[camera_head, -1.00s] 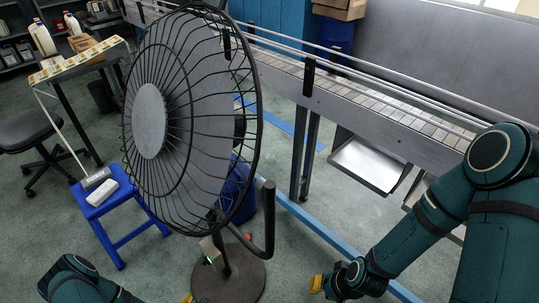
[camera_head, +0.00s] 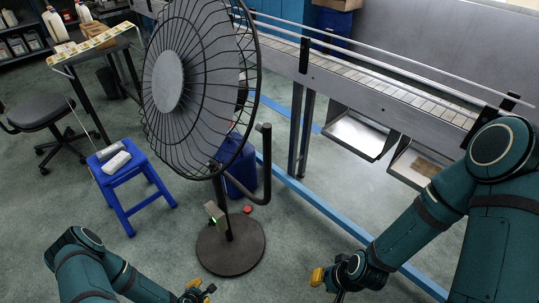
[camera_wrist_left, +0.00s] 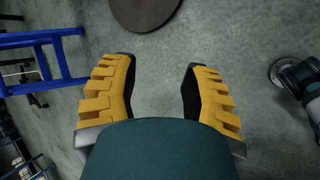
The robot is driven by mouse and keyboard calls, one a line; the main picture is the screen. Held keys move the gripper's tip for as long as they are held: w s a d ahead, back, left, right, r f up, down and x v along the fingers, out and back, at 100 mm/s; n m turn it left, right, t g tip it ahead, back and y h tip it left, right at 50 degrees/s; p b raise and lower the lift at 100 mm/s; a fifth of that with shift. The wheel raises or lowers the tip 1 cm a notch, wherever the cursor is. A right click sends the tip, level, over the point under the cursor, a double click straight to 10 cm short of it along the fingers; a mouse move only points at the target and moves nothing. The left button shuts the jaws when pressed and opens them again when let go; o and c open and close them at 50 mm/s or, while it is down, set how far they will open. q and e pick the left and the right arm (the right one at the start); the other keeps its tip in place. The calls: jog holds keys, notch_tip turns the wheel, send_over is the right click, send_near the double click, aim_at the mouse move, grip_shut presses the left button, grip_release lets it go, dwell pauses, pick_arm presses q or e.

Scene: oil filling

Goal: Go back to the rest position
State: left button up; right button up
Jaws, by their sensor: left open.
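My left gripper (camera_head: 200,292) comes in at the bottom of the head view, in front of the fan's round base. In the left wrist view my left gripper (camera_wrist_left: 158,75) has its two yellow fingers spread wide, with only bare floor between them. My right gripper (camera_head: 325,280) hangs low at bottom centre-right in the head view. One yellow finger pad shows, but its opening is not clear. I see nothing held in it. Both arms are bent downward over the floor.
A large black fan (camera_head: 168,80) stands on a round base (camera_head: 230,250) ahead. A blue stool (camera_head: 128,172) is at left, near a swivel chair (camera_head: 36,110) and a table (camera_head: 95,45). A conveyor (camera_head: 370,85) runs behind; a blue container (camera_head: 241,170) is behind the fan.

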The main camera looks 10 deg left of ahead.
pick_arm(q)
jog(key=w+d+r+m+g+h, duration=0.25)
jog(key=w+d+r+m, duration=0.25)
jog(key=d+r+m, duration=0.55)
jog(key=s+d+r+m+g+h, duration=0.1)
jog(key=s+d+r+m, duration=0.1)
jog(key=d+r+m, duration=0.2)
jog(key=s+d+r+m+g, duration=0.1)
jog(key=s+d+r+m, duration=0.1)
jog(key=d+r+m, duration=0.3)
notch_tip(320, 180, up, 6)
jog(key=m, duration=0.3)
jog(key=shift+s+f+g+h, duration=0.15)
jog(key=shift+s+g+h, duration=0.1)
jog(key=shift+g+h, duration=0.1)
jog(key=shift+d, duration=0.1)
